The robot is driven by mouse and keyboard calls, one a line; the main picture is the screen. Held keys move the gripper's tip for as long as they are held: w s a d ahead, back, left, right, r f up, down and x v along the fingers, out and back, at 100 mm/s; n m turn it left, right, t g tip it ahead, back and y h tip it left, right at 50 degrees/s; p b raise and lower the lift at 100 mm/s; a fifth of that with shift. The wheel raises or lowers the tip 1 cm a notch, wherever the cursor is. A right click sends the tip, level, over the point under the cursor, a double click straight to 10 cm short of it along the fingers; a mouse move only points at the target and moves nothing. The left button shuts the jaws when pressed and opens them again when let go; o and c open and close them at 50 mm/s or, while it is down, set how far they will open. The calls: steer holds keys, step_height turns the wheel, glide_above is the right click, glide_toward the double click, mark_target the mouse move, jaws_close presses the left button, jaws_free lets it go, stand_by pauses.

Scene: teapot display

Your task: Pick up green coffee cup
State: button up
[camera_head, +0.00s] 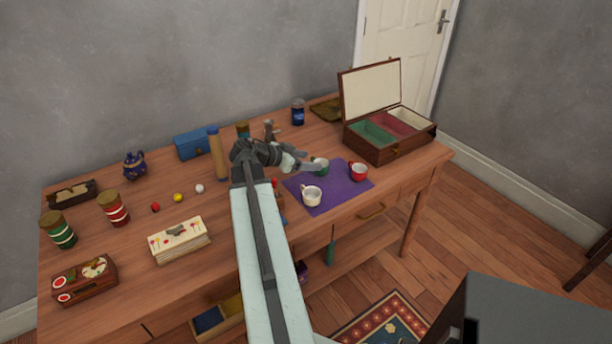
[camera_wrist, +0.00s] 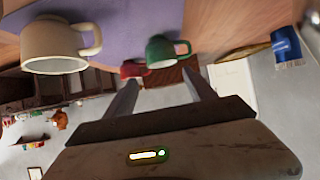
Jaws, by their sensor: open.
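The green coffee cup (camera_head: 321,165) stands on a purple cloth (camera_head: 340,196) on the wooden table. My gripper (camera_head: 308,161) is open, its fingers pointing at the cup from the left. In the wrist view the green cup (camera_wrist: 160,52) appears ahead of the open fingers of my gripper (camera_wrist: 161,82), between their lines and a little beyond the tips. Its handle points right in that view. Nothing is between the fingers. In the head view my gripper hides part of the area left of the cup.
A cream cup (camera_head: 311,196) stands in front of the green cup and a red cup (camera_head: 358,172) to its right, both on the cloth. An open wooden box (camera_head: 392,150) is at the back right. A blue jar (camera_head: 298,114) stands behind.

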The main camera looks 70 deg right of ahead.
mark_target(326, 164)
steer(key=shift+w+f, duration=0.45)
steer(key=shift+f, duration=0.15)
steer(key=shift+w, duration=0.2)
steer(key=shift+b+x, duration=0.75)
steer(key=shift+x, duration=0.2)
steer(key=b+x, duration=0.2)
steer(key=x, duration=0.3)
steer(key=shift+s+d, duration=0.3)
steer(key=shift+s, duration=0.05)
steer(key=shift+a+r, duration=0.1)
steer(key=c, duration=1.1)
